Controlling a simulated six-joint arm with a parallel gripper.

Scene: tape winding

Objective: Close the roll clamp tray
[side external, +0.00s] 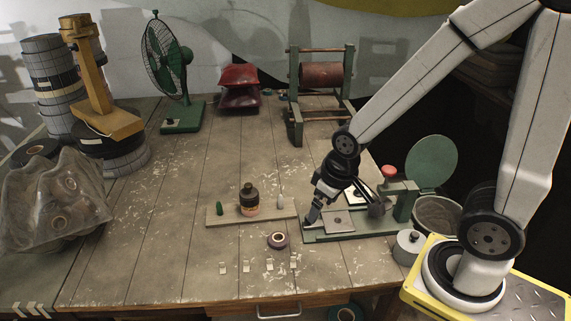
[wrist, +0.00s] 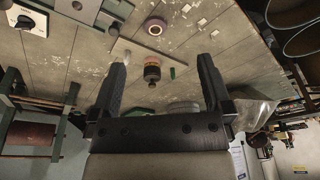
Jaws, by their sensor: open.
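The roll clamp appears to be the green stand (side external: 404,203) at the right of the bench, with a red knob (side external: 389,171) on top. A low green base reaches left from it, bearing a flat grey metal plate (side external: 338,222), which seems to be the tray. My gripper (side external: 313,214) is open at the left end of this base, with its fingers pointing down. I cannot tell whether it touches the tray. In the wrist view, my gripper's two fingers (wrist: 162,68) are spread with nothing held between them. I cannot make out the tray for certain there.
A wooden strip (side external: 225,216) carries a dark bottle (side external: 249,198) and small pieces. A tape roll (side external: 277,241) lies in front. The left-middle bench is mostly clear.

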